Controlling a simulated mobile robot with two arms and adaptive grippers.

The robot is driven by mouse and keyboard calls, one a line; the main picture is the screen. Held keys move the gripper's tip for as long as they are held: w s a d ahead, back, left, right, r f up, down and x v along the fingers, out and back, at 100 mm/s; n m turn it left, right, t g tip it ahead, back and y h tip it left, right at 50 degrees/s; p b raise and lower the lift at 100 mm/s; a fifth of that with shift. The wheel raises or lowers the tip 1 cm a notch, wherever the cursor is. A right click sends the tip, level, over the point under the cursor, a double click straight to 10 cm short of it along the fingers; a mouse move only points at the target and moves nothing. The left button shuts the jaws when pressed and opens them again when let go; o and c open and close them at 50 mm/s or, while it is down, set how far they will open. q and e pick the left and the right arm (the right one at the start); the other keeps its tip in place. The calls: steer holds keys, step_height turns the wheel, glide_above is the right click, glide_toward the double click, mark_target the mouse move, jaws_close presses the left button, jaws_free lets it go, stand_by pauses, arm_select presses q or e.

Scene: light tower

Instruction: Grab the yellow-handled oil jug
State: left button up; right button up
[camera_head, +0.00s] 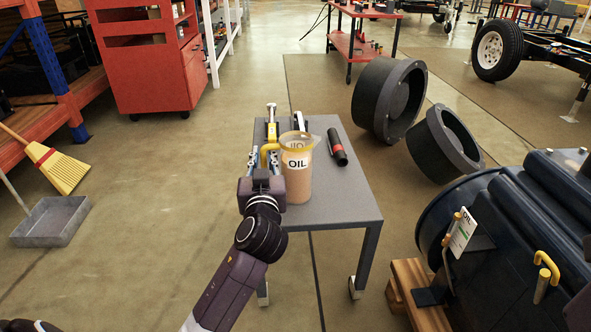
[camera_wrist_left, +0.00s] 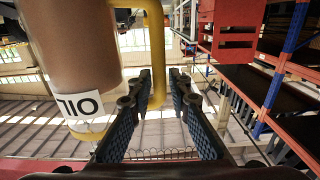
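The oil jug (camera_head: 298,180) stands upright on the grey table, with brownish contents, a white OIL label and a yellow rim. Its yellow handle (camera_head: 268,150) sticks out to the left. My left gripper (camera_head: 264,163) is at the handle, beside the jug body. In the left wrist view the jug (camera_wrist_left: 75,45) is at upper left, and the yellow handle (camera_wrist_left: 156,45) comes down between the fingers of the left gripper (camera_wrist_left: 160,92). The fingers are open, with a gap showing around the handle. My right gripper is not in view.
On the grey table (camera_head: 340,205) lie a black and red cylindrical tool (camera_head: 338,148) right of the jug and other tools behind it. Large black rings (camera_head: 390,100) and dark blue machinery (camera_head: 510,225) are at right. A broom (camera_head: 60,168) and dustpan (camera_head: 52,222) are at left.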

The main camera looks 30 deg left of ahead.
arm_select(q)
jaws_close()
steer(key=shift+r, duration=0.1)
steer(key=shift+r, duration=0.1)
stand_by(0.3)
